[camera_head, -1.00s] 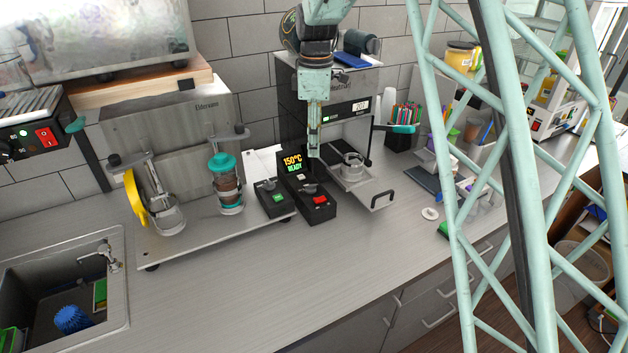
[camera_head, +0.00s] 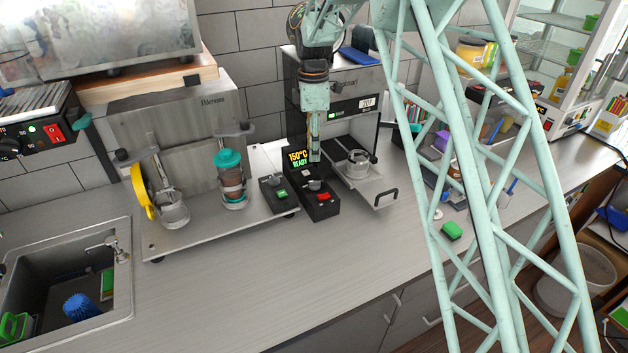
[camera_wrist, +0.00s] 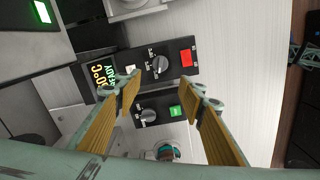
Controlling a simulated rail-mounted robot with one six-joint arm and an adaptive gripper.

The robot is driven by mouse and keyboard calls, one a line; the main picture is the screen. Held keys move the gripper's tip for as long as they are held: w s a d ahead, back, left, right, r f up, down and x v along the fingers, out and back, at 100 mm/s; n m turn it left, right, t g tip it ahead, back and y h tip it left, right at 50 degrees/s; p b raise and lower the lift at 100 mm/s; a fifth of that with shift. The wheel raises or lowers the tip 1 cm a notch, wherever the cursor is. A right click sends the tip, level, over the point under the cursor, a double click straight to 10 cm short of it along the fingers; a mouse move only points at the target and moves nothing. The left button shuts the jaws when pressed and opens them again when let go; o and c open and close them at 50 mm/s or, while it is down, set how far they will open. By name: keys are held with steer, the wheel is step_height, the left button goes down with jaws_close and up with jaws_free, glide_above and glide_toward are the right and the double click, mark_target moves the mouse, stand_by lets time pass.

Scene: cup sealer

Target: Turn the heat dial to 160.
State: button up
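The heat dial (camera_head: 315,185) is a small grey knob on a black control box (camera_head: 322,208), between a lit display (camera_head: 299,159) and a red switch. The display reads 150°C READY. In the wrist view the heat dial (camera_wrist: 160,64) lies just beyond the fingertips, roughly centred between them. My gripper (camera_head: 314,157) points down above the box, close to the dial; the exact height gap cannot be told. In the wrist view my gripper (camera_wrist: 161,86) is open, with its two yellow-padded fingers apart and nothing between them.
A second black box (camera_head: 279,194) with its own knob and a green switch stands just left of the control box. A machine with a pulled-out tray (camera_head: 372,185) is close on the right. The front counter is clear.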

mark_target(315, 184)
steer(key=shift+f, duration=0.1)
steer(key=shift+f+p, duration=0.95)
steer(key=shift+f, duration=5.85)
steer(key=c, duration=0.8)
